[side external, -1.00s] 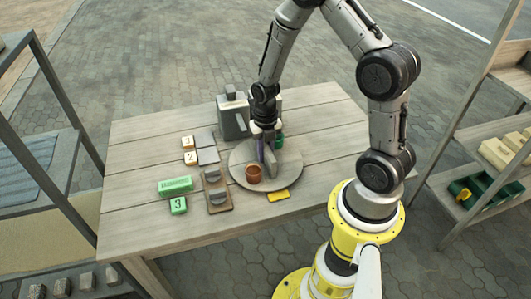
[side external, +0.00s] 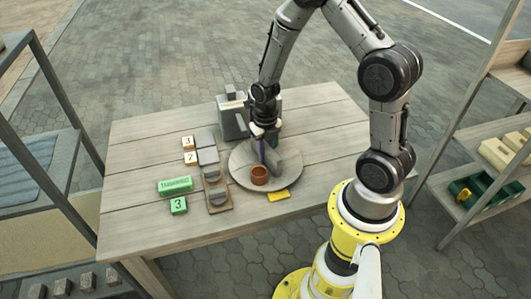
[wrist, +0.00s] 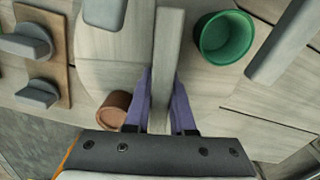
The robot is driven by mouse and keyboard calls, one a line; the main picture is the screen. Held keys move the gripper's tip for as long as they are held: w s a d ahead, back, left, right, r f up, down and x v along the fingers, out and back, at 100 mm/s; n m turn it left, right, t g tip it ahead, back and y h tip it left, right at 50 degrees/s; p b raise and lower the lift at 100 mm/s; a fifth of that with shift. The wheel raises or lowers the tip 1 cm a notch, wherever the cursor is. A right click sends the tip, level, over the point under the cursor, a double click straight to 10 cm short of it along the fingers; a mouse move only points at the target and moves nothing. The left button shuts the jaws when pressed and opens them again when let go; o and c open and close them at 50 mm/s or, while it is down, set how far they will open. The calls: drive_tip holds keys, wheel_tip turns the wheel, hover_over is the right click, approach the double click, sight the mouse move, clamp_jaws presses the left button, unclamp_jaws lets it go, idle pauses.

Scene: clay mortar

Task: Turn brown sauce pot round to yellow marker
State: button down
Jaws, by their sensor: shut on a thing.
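The brown pot (side external: 259,176) stands upright near the front of a round grey turntable (side external: 240,165); it also shows in the wrist view (wrist: 113,108), partly hidden by my gripper. The yellow marker (side external: 278,196) lies at the turntable's front right edge, a little right of the pot. A grey upright bar (side external: 275,160) rises from the turntable and runs between my fingers in the wrist view (wrist: 168,40). My gripper (wrist: 160,105), with purple fingers, is shut on this bar. A green pot (wrist: 224,38) stands beyond it; my gripper mostly hides it in the side view.
A grey box-like unit (side external: 232,118) stands behind the turntable. Left are number tiles (side external: 188,143), a board with grey knobs (side external: 217,195), a green bar (side external: 175,184) and a green block marked 3 (side external: 178,205). The table's right side is clear.

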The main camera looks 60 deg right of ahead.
drive_tip(key=shift+r, duration=0.1)
drive_tip(key=c, duration=0.8)
unclamp_jaws()
drive_tip(key=shift+o, duration=0.2)
wheel_tip(320, 180, up, 14)
